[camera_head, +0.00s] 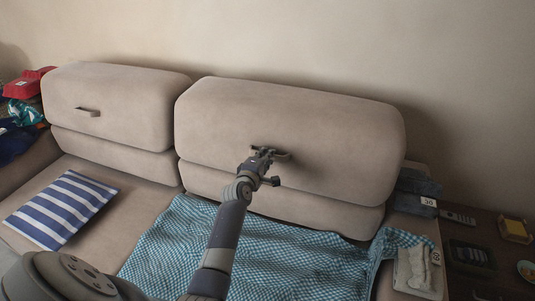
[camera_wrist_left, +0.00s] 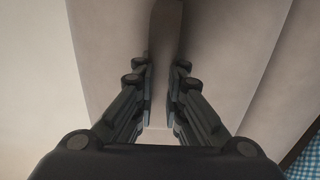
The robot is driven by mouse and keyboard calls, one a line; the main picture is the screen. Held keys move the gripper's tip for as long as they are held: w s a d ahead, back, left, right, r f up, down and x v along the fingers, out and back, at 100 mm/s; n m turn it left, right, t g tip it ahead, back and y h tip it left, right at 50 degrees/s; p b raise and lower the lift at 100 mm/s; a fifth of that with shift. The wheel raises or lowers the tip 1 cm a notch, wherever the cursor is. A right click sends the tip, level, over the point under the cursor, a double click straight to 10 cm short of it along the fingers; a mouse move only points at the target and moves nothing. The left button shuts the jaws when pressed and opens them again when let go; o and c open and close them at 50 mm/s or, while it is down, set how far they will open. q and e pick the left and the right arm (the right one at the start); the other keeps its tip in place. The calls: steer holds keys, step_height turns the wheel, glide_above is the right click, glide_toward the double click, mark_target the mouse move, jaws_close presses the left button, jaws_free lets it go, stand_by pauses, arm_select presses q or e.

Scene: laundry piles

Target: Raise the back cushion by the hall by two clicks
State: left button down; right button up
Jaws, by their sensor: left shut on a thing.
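Two beige back cushions stand against the wall on the sofa: a left one (camera_head: 115,100) and a right one (camera_head: 300,125). Each has an upper block above a lower part. The left cushion has a small brown pull tab (camera_head: 87,112) on its front. My left gripper (camera_head: 279,155) is at the front of the right cushion. In the left wrist view its fingers (camera_wrist_left: 161,75) are closed around the right cushion's taupe tab (camera_wrist_left: 166,30), which hides between them in the head view. My right gripper is not in view. Which cushion is by the hall I cannot tell.
A checked teal blanket (camera_head: 190,240) covers the seat below the right cushion. A blue-striped pillow (camera_head: 60,208) lies on the left seat. Folded dark clothes (camera_head: 418,183) and a light folded cloth (camera_head: 415,270) lie at the right, beside a dark side table (camera_head: 500,250) with small items.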

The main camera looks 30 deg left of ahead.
arm_select(q)
steer(key=s+d+f+t+b, duration=0.1)
steer(key=s+f+b, duration=0.1)
steer(key=s, duration=0.3)
steer(key=shift+s+d+f, duration=0.2)
steer(key=shift+s+d, duration=0.05)
steer(key=shift+s, duration=0.15)
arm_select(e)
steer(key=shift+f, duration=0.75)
arm_select(q)
steer(key=c, duration=1.8)
jaws_free()
steer(key=shift+o, duration=0.6)
steer(key=shift+r, duration=0.25)
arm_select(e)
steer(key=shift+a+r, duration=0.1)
